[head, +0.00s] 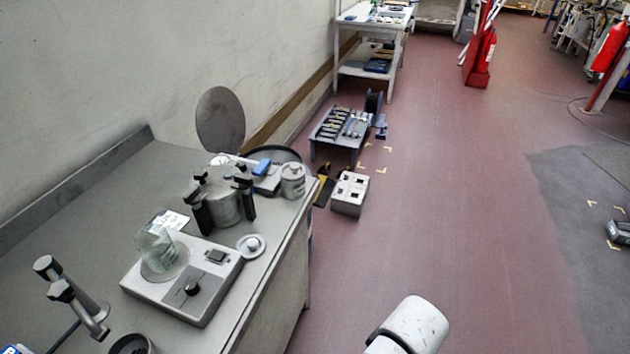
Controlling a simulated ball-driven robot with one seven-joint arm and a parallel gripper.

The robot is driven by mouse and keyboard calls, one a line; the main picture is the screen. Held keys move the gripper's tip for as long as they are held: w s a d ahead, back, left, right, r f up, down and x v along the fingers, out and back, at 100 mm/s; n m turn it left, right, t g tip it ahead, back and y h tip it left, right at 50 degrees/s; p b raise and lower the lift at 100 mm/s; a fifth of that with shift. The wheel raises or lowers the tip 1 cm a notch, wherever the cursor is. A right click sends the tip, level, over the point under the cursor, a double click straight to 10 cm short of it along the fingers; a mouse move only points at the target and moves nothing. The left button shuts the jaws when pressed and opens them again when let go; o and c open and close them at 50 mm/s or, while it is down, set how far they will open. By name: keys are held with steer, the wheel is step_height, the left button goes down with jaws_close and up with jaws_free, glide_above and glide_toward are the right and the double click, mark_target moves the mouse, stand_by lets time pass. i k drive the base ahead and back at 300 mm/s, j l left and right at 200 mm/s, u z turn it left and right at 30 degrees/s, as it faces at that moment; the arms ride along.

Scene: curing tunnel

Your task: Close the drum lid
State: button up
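A round grey disc, which looks like the drum lid (220,120), stands upright by the wall beyond the far end of the bench. A dark round rim, which looks like the drum's (297,156), shows just past the bench end, to the right of the disc. The lid looks open. The bench and the things on it hide most of the drum, and I cannot see where the lid joins it. A white rounded link of my arm shows at the bottom, right of the bench. My gripper is not in view.
The grey bench (75,215) carries a clamped pot (225,208), a stirrer with a beaker (200,290), and a small canister (292,180). A white box (349,194) and a low tool table (340,135) stand beyond it.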

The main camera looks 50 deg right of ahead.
mark_target(220, 127)
steer(key=z, duration=0.6)
steer(key=i+l, duration=0.4)
steer(key=i, duration=0.2)
steer(key=i+l, duration=0.45)
steer(key=i, duration=0.15)
steer(key=i+l, duration=0.4)
steer(key=i, duration=0.2)
steer(key=i+l+u, duration=0.35)
steer(key=i+l, duration=0.15)
steer(key=i+l+u, duration=0.35)
steer(key=i+l, duration=0.15)
steer(key=l, duration=0.2)
